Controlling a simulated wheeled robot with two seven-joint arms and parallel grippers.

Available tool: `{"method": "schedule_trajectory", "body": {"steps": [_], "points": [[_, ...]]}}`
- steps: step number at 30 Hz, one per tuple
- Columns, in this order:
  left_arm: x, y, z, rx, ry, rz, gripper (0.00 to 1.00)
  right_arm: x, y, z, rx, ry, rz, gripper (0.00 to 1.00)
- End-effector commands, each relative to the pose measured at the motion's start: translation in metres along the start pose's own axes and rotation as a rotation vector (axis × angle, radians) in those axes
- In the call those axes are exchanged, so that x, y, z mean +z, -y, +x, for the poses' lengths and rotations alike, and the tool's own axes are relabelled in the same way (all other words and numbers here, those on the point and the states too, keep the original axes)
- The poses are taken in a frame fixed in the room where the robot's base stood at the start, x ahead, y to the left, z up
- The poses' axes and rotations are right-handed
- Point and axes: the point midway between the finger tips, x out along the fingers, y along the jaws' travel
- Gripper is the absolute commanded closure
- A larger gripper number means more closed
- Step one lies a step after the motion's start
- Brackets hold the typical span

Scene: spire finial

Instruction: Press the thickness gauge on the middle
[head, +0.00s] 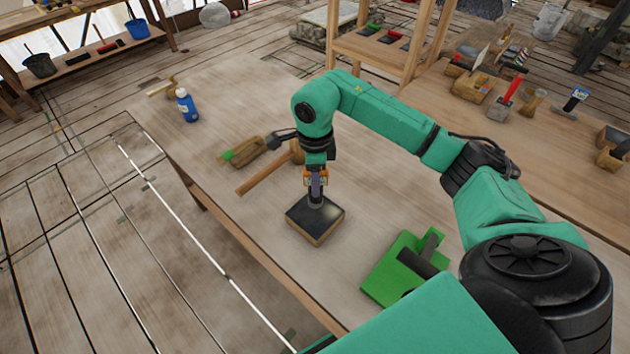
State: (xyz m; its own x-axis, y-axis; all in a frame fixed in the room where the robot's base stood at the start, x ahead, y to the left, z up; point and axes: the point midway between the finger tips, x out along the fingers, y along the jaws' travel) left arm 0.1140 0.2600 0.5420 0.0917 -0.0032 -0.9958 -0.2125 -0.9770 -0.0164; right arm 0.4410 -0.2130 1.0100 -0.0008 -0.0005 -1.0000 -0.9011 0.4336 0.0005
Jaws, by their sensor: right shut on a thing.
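My right gripper (316,179) points down over the wooden table (245,95) and is shut on a small gauge-like tool (315,200). The tool looks grey-purple with a round grey foot; I take it for the thickness gauge. Its foot appears to be at the middle of a square block (329,220) with a dark top and wooden sides. I cannot tell whether the foot presses on the top or only just meets it. The fingers hide part of the tool. My left gripper is not in view.
A wooden-handled mallet (268,173) lies just behind the block, with a green-and-wood tool (241,150) beside it. A blue bottle (187,106) stands farther left. A green tool with a dark handle (405,268) lies right of the block. The table between bottle and shelf is clear.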

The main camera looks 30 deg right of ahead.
Motion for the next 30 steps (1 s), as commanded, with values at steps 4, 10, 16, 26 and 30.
{"method": "schedule_trajectory", "body": {"steps": [4, 10, 16, 26, 30], "points": [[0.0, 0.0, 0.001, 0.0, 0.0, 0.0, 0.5, 0.0, 0.0, 0.0, 0.0, 0.0, 0.0, 1.0], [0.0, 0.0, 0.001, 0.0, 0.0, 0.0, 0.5, 0.0, 0.0, 0.0, -0.001, 0.001, 0.0, 1.0], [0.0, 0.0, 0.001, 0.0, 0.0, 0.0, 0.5, 0.0, 0.0, 0.0, -0.001, 0.001, 0.001, 1.0], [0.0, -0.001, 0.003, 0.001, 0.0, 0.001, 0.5, 0.0, 0.0, 0.003, -0.001, 0.001, 0.001, 1.0], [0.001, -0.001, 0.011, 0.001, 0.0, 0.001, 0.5, 0.0, 0.0, 0.012, -0.001, 0.001, 0.001, 1.0]]}}
